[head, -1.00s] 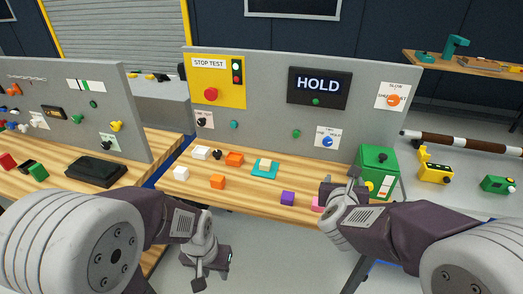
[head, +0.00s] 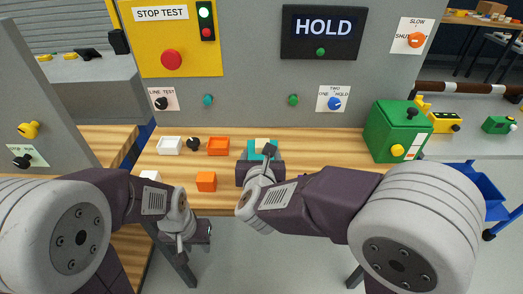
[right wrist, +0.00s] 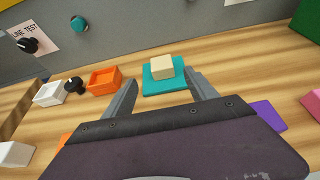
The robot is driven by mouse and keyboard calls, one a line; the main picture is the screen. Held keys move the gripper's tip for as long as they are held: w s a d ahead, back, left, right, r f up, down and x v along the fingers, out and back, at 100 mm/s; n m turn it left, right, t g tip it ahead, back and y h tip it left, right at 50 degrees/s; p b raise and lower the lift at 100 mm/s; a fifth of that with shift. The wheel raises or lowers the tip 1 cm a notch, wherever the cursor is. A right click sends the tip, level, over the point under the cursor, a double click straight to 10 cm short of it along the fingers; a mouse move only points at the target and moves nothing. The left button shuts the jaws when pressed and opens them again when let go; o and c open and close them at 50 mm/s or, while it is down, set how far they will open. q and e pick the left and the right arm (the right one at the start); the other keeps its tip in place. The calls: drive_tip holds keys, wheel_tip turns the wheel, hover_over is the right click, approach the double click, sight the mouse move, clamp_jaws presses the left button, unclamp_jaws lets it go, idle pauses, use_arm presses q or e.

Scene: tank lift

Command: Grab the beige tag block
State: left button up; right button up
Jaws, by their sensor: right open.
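The beige tag block (right wrist: 161,66) sits on a teal square pad (right wrist: 166,88) on the wooden bench. In the head view the block (head: 262,142) is partly hidden behind my right gripper (head: 261,164). In the right wrist view my right gripper (right wrist: 160,78) is open and empty. Its two fingers point toward the pad, one to each side of it, and the block shows just beyond the gap between the tips. My left gripper (head: 199,232) hangs low in front of the bench edge, away from the block; its jaws are not clear.
Left of the pad are an orange tray (right wrist: 104,80), a black knob piece (right wrist: 74,84) and a white tray (right wrist: 48,93). An orange block (head: 206,181) is nearer the edge. Purple (right wrist: 268,115) and pink (right wrist: 312,103) blocks lie right. A grey panel (head: 250,95) stands behind.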

sight(262, 144)
drive_tip(key=shift+w+a+f, duration=0.1)
drive_tip(key=shift+w+a, duration=0.1)
drive_tip(key=shift+w, duration=0.05)
drive_tip(key=x, duration=0.3)
drive_tip(key=shift+w+d+f, duration=0.1)
drive_tip(key=shift+d, duration=0.1)
drive_tip(key=b+x, duration=0.1)
drive_tip(key=x, duration=0.4)
drive_tip(key=shift+w+d, duration=0.15)
drive_tip(key=shift+w, duration=0.2)
drive_tip(key=shift+c, duration=0.3)
clamp_jaws()
drive_tip(key=shift+r+p, duration=0.3)
drive_tip(key=shift+r, duration=0.3)
wheel_tip(262, 144, up, 3)
drive_tip(key=shift+p, duration=0.7)
drive_tip(key=d+r, duration=0.7)
drive_tip(key=d, duration=0.4)
drive_tip(key=shift+d, duration=0.35)
